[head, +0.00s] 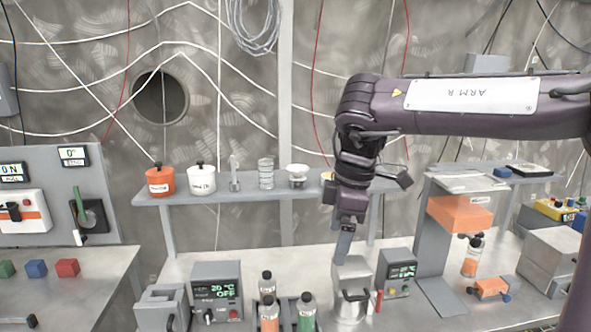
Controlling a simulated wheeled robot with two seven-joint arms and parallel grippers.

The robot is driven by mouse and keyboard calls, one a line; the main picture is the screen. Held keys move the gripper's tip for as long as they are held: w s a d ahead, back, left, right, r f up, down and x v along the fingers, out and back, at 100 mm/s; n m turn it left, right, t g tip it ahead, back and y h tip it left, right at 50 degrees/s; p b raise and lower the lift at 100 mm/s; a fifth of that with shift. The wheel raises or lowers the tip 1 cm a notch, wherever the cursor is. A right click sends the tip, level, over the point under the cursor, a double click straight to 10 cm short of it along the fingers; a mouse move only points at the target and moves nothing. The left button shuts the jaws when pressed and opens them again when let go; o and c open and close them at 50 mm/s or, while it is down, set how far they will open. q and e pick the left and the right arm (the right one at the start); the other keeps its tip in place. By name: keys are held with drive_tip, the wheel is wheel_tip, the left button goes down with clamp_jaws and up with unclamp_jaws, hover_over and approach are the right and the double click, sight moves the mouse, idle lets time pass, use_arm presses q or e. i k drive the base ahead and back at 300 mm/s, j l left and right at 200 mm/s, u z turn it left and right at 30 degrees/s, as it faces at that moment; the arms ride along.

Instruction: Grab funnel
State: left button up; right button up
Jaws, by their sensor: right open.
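A small white funnel-shaped piece (298,172) stands on the grey shelf (220,196), right of a stack of clear glass dishes (265,173). It looks like the funnel, but it is too small to be certain. My right gripper (343,250) points down in front of the shelf, to the right of and lower than this piece, above a steel pot (350,305). Its jaws are open, seen nearly edge-on, and nothing shows between them. My left gripper is out of view.
An orange jar (160,182), a white jar (201,179) and a small glass vessel (234,175) stand left on the shelf. Below are a grey display box (217,290), several bottles and a second display box (397,275). A grey stand (430,240) rises at right.

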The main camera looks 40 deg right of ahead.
sight(298, 176)
drive_tip(key=i+l, duration=0.6)
drive_tip(key=i, duration=0.15)
drive_tip(key=i+l, duration=0.6)
drive_tip(key=i, duration=0.1)
